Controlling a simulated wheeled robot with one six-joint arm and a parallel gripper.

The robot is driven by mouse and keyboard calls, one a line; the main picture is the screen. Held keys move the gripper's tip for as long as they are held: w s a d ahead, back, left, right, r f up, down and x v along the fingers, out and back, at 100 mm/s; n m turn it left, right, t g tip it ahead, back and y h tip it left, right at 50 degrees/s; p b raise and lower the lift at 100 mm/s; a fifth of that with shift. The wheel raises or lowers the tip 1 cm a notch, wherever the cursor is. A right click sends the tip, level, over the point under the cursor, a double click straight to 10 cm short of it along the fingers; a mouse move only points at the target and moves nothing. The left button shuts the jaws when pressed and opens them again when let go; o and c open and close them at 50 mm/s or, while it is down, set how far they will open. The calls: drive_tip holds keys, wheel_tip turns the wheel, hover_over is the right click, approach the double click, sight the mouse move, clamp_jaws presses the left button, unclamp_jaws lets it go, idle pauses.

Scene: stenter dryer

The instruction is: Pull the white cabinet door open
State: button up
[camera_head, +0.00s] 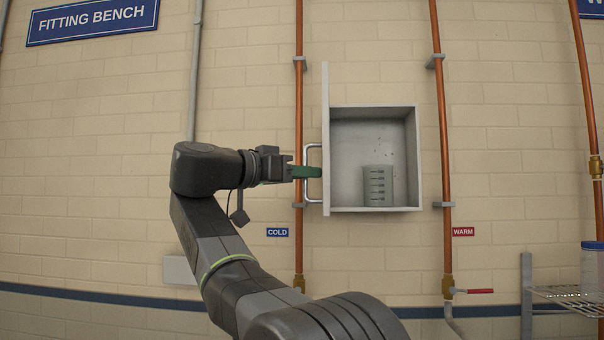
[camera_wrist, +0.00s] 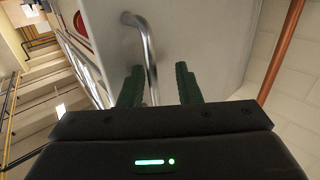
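The white cabinet door (camera_head: 326,85) stands open, swung out at the left side of the cabinet (camera_head: 417,160) and seen nearly edge-on. Its metal bar handle (camera_head: 307,150) is on the door's left-facing side. My gripper (camera_head: 316,172) reaches it from the left with green fingers. In the wrist view the fingers of my gripper (camera_wrist: 160,74) are spread apart. The handle (camera_wrist: 148,45) runs down between them, closer to the left finger, with a gap to the right finger. The door panel (camera_wrist: 205,40) lies just beyond the fingertips. Whether a finger touches the handle cannot be told.
A grey marked beaker (camera_head: 378,185) stands inside the cabinet. Copper pipes run vertically on both sides, the left one (camera_head: 299,100) behind my gripper and the right one (camera_head: 441,110) beside the cabinet. A wire shelf (camera_head: 570,295) is at lower right.

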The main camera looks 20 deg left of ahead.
drive_tip(key=v, duration=1.4)
drive_tip(key=shift+b, duration=0.35)
drive_tip(key=shift+w+d, duration=0.1)
drive_tip(key=x, duration=1.3)
drive_tip(key=shift+w+d+p, duration=0.25)
drive_tip(key=shift+d+p, duration=0.05)
drive_tip(key=shift+p, duration=0.05)
drive_tip(key=shift+f, duration=0.1)
